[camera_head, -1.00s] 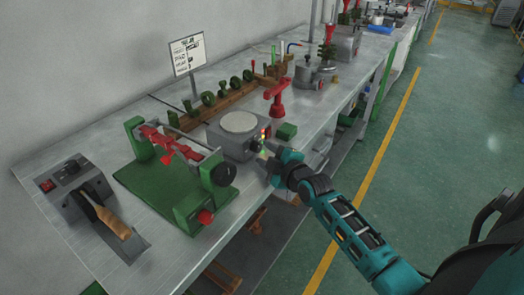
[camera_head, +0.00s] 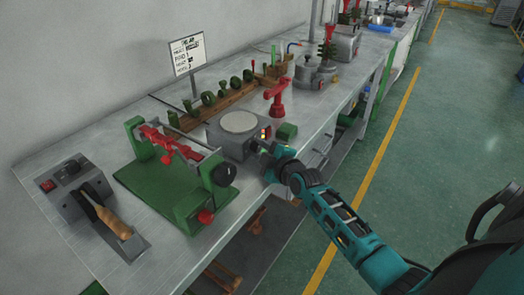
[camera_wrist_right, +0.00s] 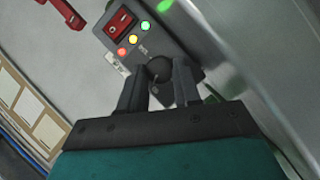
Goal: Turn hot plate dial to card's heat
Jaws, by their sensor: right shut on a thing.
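The hot plate (camera_head: 226,140) is a grey box with a round pale top, in the middle of the bench. Its front panel (camera_wrist_right: 138,36) in the right wrist view has a red switch (camera_wrist_right: 121,22), three small lights in red, yellow and green, and a dark round dial (camera_wrist_right: 160,69). My right gripper (camera_wrist_right: 160,88) is shut on the dial, one finger on each side; in the head view (camera_head: 262,147) it is at the plate's front face. The white card (camera_head: 187,53) stands on a post behind; its writing is too small to read. My left gripper is out of view.
A green stand with red clamp (camera_head: 178,182) is left of the hot plate. A red tool (camera_head: 277,98) and a green block (camera_head: 287,131) are close to its right.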

